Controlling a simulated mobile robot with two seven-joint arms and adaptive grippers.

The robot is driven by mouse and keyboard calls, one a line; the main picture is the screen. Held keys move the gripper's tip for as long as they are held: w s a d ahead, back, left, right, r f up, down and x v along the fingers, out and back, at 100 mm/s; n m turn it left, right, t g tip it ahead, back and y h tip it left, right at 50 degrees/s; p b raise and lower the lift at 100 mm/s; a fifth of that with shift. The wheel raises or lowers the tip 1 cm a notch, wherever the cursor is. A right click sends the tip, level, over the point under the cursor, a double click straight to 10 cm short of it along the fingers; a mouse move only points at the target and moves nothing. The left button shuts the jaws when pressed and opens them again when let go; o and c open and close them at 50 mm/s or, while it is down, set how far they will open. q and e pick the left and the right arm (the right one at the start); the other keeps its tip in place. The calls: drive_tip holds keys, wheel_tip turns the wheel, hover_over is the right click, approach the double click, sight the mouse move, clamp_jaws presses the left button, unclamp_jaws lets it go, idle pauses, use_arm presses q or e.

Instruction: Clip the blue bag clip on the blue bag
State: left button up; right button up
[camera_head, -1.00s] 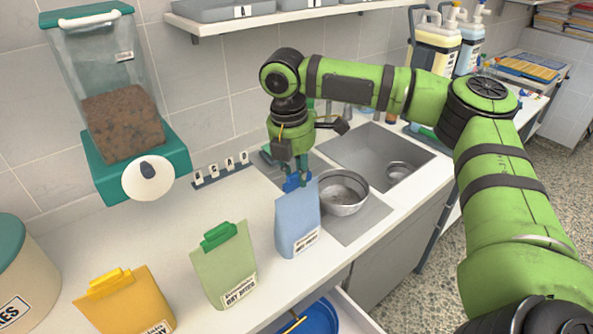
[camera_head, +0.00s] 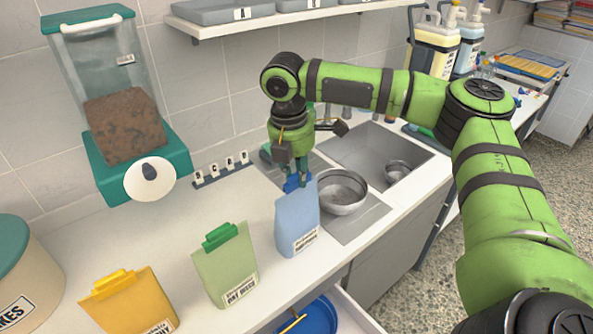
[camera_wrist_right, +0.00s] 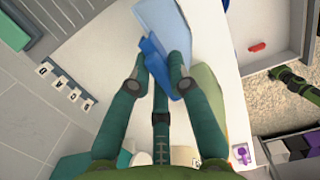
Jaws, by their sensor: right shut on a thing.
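The blue bag (camera_head: 296,224) stands upright on the white counter, at the right end of a row of bags. The blue bag clip (camera_head: 292,182) is at the bag's top edge, between the fingertips of my right gripper (camera_head: 297,182). In the right wrist view the gripper's fingers (camera_wrist_right: 158,72) are shut on the blue clip (camera_wrist_right: 157,54), with the light blue bag (camera_wrist_right: 172,22) right beside it. I cannot tell whether the clip's jaws are closed over the bag's edge.
A green bag (camera_head: 225,268) with a green clip and a yellow bag (camera_head: 130,303) with a yellow clip stand to the left. A metal bowl (camera_head: 342,192) is close right of the blue bag, before the sink (camera_head: 365,150). An open drawer holds a blue bowl (camera_head: 312,318).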

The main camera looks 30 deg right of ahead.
drive_tip(key=shift+f+p, duration=0.2)
drive_tip(key=shift+p, duration=0.5)
idle(0.7)
drive_tip(key=shift+f+p, duration=0.75)
drive_tip(key=shift+p, duration=0.4)
idle(1.7)
drive_tip(key=shift+f+p, duration=0.1)
drive_tip(key=shift+p, duration=0.6)
idle(0.6)
drive_tip(key=o, duration=1.4)
drive_tip(key=shift+c, duration=0.2)
drive_tip(key=shift+r+p, duration=2.5)
drive_tip(key=shift+p, duration=0.8)
